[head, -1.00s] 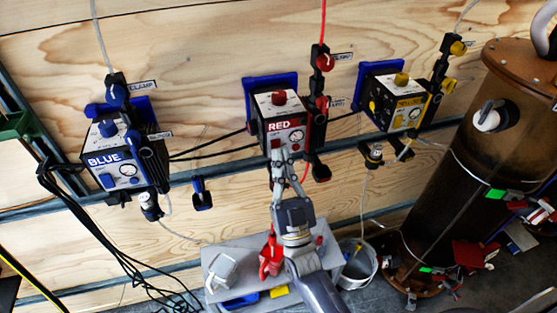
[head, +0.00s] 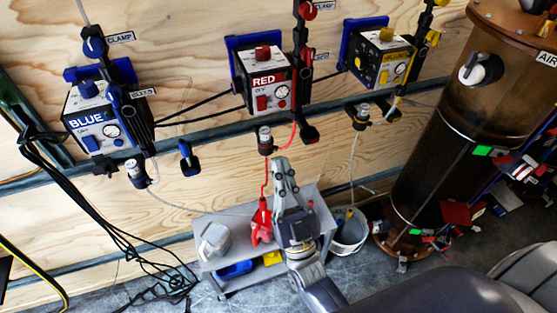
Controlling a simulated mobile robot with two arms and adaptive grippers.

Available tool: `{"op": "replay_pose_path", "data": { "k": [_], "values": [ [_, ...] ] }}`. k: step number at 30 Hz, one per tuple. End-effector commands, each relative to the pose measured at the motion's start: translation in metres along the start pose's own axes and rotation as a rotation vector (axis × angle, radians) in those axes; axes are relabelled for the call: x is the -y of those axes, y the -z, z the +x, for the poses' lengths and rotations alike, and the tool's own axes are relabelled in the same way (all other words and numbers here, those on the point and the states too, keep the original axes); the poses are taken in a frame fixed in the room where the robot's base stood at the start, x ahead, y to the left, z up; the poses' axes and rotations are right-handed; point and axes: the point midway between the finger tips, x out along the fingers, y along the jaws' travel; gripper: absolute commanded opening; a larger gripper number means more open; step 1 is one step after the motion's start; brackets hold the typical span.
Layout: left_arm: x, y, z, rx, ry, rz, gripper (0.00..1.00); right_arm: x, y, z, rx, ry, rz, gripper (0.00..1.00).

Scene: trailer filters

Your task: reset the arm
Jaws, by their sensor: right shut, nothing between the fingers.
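My right gripper (head: 285,167) is shut and empty. It points up the picture, in front of the plywood wall and below the red pump box (head: 264,82), apart from it in the picture. My right arm comes in from the lower right and hides part of the small grey table. My left gripper is not in view.
The blue box (head: 92,117) and yellow box (head: 381,60) hang on the wall either side. The grey table (head: 318,226) holds a red bottle (head: 262,222) and a white container (head: 214,241). A bucket (head: 349,232) and a brown tank (head: 432,140) stand right. Black cables (head: 75,205) hang left.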

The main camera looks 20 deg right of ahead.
Motion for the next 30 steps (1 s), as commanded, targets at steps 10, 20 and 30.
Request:
{"op": "replay_pose_path", "data": {
  "k": [10,20,30],
  "values": [
    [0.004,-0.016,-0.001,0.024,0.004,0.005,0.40,0.000,0.000,0.000,0.000,0.000,0.000,0.00],
    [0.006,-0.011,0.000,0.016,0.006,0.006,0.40,0.010,-0.054,-0.029,0.177,0.049,0.007,0.00],
    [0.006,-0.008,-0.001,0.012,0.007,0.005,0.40,0.023,-0.223,-0.216,0.884,0.196,0.019,0.00]
  ]
}}
